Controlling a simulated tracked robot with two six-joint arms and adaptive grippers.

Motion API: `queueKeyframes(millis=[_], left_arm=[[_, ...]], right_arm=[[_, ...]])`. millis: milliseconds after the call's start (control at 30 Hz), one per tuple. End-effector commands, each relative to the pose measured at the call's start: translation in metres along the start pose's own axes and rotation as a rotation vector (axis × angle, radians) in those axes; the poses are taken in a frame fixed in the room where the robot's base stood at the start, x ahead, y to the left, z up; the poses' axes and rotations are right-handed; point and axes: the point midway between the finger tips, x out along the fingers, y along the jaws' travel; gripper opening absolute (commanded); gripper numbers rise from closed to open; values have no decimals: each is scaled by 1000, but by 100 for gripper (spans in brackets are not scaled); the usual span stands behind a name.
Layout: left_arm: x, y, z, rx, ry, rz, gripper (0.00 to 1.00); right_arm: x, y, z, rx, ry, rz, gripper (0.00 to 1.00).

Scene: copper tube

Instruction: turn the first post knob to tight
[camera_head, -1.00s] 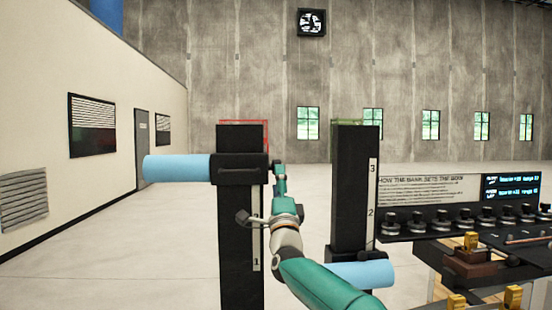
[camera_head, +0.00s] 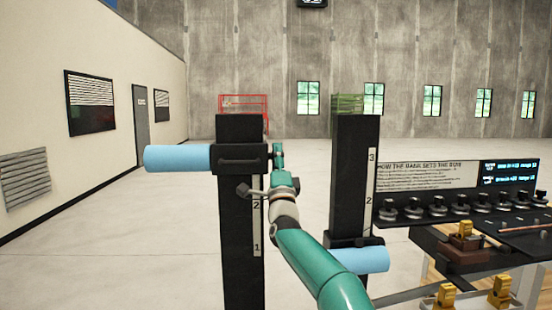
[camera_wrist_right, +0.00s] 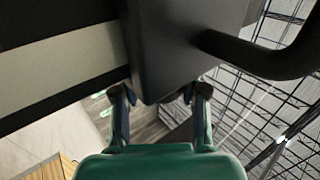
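The first post (camera_head: 242,280) is a tall black column with a number strip, left of centre in the head view. A black collar (camera_head: 229,162) sits on it, with a blue tube (camera_head: 178,158) sticking out to the left. My right gripper (camera_head: 278,152) is at the collar's right side; its green tip looks close to it. In the right wrist view my gripper (camera_wrist_right: 161,95) has its two fingers apart, with a dark block (camera_wrist_right: 178,50) close in front of and between them. Contact is not clear. I cannot make out the knob or its setting. My left gripper is not in view.
A second black post (camera_head: 352,190) stands to the right, with a lower collar and blue tube (camera_head: 360,260). A bench with several black knobs (camera_head: 438,207), a sign and yellow-topped parts (camera_head: 465,230) is further right. The floor left of the first post is clear.

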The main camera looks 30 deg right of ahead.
Motion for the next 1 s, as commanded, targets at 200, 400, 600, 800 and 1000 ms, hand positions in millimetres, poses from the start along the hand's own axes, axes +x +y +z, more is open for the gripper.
queueKeyframes(millis=[200, 400, 600, 800, 1000], left_arm=[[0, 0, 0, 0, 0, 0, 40], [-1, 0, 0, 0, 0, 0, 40], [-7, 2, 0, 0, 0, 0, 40], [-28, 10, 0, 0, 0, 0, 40], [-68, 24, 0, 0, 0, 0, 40]], right_arm=[[0, 1, 0, 1, -1, 2, 4], [0, 0, 1, 2, -1, 18, 4], [1, -2, 1, 3, -2, 89, 4], [4, -7, 1, 4, -3, 219, 4], [7, -11, 2, 2, -4, 371, 4]])
